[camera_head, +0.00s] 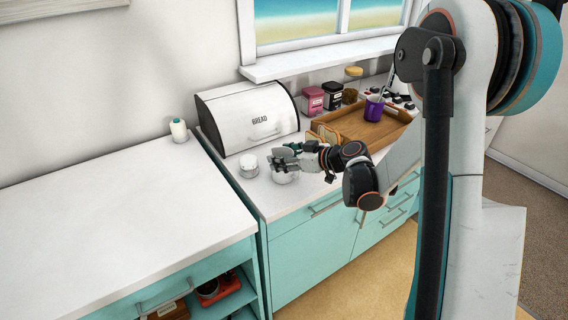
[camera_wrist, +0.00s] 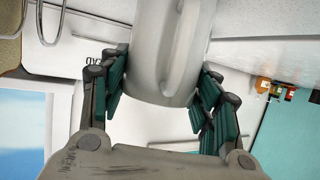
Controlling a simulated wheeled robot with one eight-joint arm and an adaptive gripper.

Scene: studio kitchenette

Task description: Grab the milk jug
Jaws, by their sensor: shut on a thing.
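The milk jug (camera_wrist: 158,55) is a smooth white vessel with a handle, filling the top middle of the wrist view. In the head view only a small part of the jug (camera_head: 284,178) shows below my gripper (camera_head: 286,158), over the front of the white counter. In the wrist view, the dark green finger pads of my gripper (camera_wrist: 163,90) lie on both sides of the jug, shut on it. My gripper hides much of the jug in the head view, and I cannot tell whether its base touches the counter.
A white lidded pot (camera_head: 249,166) stands just left of my gripper. The bread bin (camera_head: 247,117) is behind it. A wooden tray (camera_head: 375,128) with a purple mug (camera_head: 374,107) is to the right. The left counter (camera_head: 110,215) is mostly clear.

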